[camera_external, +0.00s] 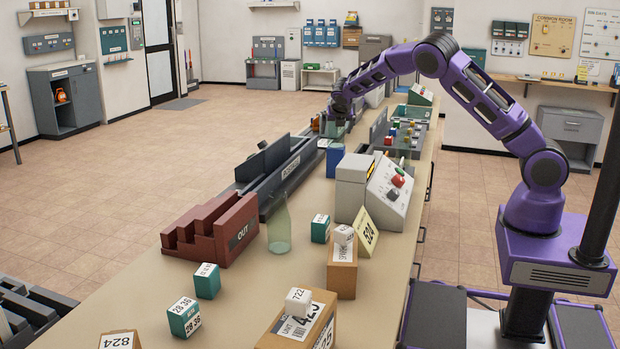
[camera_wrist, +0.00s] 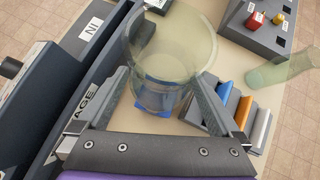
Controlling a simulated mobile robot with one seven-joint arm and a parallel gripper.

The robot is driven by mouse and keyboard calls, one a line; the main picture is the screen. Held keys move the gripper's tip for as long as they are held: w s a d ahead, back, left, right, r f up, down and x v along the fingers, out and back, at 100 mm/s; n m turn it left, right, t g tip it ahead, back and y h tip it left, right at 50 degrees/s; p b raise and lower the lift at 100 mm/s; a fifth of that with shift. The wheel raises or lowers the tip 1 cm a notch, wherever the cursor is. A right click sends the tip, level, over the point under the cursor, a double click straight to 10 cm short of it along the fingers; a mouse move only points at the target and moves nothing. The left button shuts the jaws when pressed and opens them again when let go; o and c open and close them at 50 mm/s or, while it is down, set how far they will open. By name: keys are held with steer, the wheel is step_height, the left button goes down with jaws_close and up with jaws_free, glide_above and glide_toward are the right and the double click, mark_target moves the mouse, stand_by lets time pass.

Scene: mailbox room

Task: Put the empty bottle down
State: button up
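My gripper (camera_external: 341,108) is over the far part of the long bench. In the wrist view its two fingers (camera_wrist: 165,72) stand apart on either side of a clear, greenish round glass vessel (camera_wrist: 168,45), apparently the empty bottle, and seem to press on it. In the external view the vessel shows only faintly below my gripper, partly hidden. Whether its base touches anything is unclear. A second greenish clear bottle (camera_external: 279,228) stands upright on the near part of the bench, and a similar one lies slanted across the right of the wrist view (camera_wrist: 278,70).
A blue block (camera_external: 335,160) stands on the bench near my gripper. A dark grey rack (camera_external: 285,170), a red-brown OUT rack (camera_external: 212,228) and a grey control box (camera_external: 375,190) crowd the bench. Coloured upright folders (camera_wrist: 243,108) are close to the right finger. Boxes stand in front.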

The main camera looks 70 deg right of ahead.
steer(key=shift+r, duration=0.1)
steer(key=shift+r, duration=0.2)
steer(key=v, duration=1.1)
steer(key=shift+a+r, duration=0.2)
steer(key=shift+a, duration=0.15)
steer(key=shift+s, duration=0.1)
